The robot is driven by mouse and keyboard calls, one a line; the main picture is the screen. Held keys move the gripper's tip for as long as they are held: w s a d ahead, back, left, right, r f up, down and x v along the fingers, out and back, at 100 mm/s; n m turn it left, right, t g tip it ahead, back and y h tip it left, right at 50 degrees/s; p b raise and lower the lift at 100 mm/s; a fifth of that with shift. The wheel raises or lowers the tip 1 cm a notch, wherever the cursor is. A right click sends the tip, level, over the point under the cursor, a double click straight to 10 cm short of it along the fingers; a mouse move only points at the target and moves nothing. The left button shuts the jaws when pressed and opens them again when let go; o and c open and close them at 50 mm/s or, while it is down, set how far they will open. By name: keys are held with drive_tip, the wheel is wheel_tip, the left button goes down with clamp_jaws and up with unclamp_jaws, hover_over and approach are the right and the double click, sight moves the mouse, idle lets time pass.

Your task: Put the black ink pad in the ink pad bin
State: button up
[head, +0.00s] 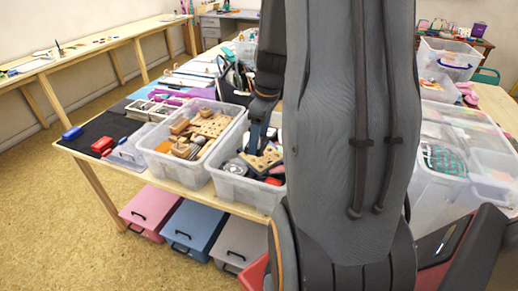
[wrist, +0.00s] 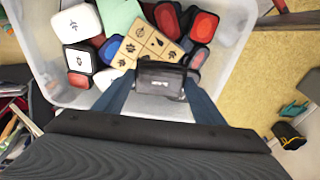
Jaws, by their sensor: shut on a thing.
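A black ink pad (wrist: 161,88) is between the two fingers of my gripper (wrist: 160,92) in the wrist view. My gripper is shut on it and holds it over the near part of the clear ink pad bin (wrist: 52,93). The bin holds several red, black and white ink pads and a wooden stamp block (wrist: 146,44). In the head view, my gripper (head: 258,136) points down over the same bin (head: 238,190). My arm hides the bin's right part there, and I cannot make out the held pad.
A clear bin of wooden stamps (head: 181,174) stands just left of the ink pad bin. A red pad (head: 102,145) and a blue pad (head: 72,133) lie on the dark mat at the table's left end. More clear bins (head: 450,185) stand to the right.

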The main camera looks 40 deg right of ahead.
sight(260, 143)
drive_tip(key=shift+f+p, duration=0.4)
drive_tip(key=shift+f, duration=2.15)
drive_tip(key=shift+f, duration=0.1)
drive_tip(key=o, duration=1.1)
drive_tip(key=r, duration=0.3)
drive_tip(key=s+r+b, duration=0.1)
drive_tip(key=r, duration=0.3)
drive_tip(key=r+b, duration=0.1)
drive_tip(key=r, duration=0.2)
drive_tip(key=shift+s+d+r, duration=0.15)
drive_tip(key=shift+d+r, duration=0.25)
drive_tip(key=shift+s+a+r, duration=0.1)
drive_tip(key=shift+r, duration=0.45)
drive_tip(key=s+a+f+m, duration=0.2)
drive_tip(key=a, duration=0.5)
drive_tip(key=s+a+f+m, duration=0.2)
drive_tip(key=a, duration=0.6)
drive_tip(key=s+a+f+m, duration=0.2)
drive_tip(key=a, duration=0.6)
drive_tip(key=shift+s+g+h, duration=0.1)
drive_tip(key=shift+g+h, duration=0.2)
drive_tip(key=shift+h, duration=0.1)
